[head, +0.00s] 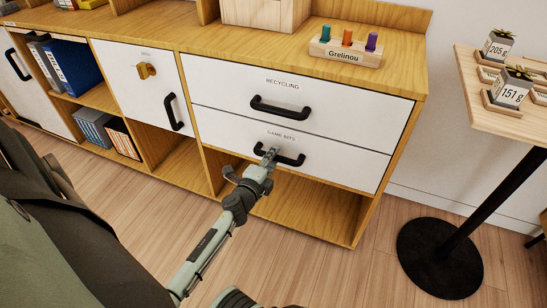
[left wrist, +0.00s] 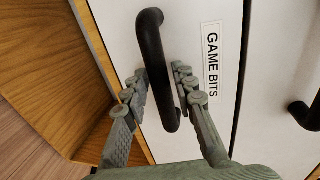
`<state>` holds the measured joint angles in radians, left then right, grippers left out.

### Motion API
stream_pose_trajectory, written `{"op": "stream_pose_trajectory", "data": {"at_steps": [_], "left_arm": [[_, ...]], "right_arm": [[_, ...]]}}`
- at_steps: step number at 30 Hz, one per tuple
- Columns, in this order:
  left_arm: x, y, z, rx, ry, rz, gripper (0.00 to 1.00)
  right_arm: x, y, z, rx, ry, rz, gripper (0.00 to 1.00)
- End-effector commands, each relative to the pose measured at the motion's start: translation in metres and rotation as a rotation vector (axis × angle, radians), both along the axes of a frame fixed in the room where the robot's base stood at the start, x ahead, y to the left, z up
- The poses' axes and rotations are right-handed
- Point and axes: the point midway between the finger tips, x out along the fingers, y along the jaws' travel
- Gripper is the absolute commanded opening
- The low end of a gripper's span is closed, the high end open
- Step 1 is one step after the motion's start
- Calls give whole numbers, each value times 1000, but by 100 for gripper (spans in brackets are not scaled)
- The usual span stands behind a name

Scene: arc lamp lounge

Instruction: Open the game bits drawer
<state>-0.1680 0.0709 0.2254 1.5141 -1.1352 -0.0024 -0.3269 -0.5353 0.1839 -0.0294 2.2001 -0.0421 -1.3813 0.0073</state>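The game bits drawer (head: 340,162) is the white lower drawer under the recycling drawer, its front flush with the cabinet. Its black bar handle (head: 291,160) runs across the front, and the label shows above it. My left gripper (head: 268,155) is at the left part of this handle. The drawer front (left wrist: 203,90) carries the GAME BITS label. My right gripper is not in view.
The recycling drawer (head: 310,108) with its own handle is just above. A peg block (head: 345,53) stands on the cabinet top. A small side table (head: 520,110) with weights stands at right on a round black base (head: 440,258). Open floor (head: 320,270) lies in front.

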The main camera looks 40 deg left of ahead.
Motion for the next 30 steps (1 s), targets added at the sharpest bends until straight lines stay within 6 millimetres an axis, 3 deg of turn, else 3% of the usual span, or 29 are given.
{"op": "stream_pose_trajectory", "data": {"at_steps": [11,18,30], "left_arm": [[7,2,-2,-1,1,0,27],[7,2,-2,-1,1,0,0],[6,3,-2,-1,1,0,0]], "right_arm": [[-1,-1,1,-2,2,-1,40],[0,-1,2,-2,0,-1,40],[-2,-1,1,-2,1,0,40]]}}
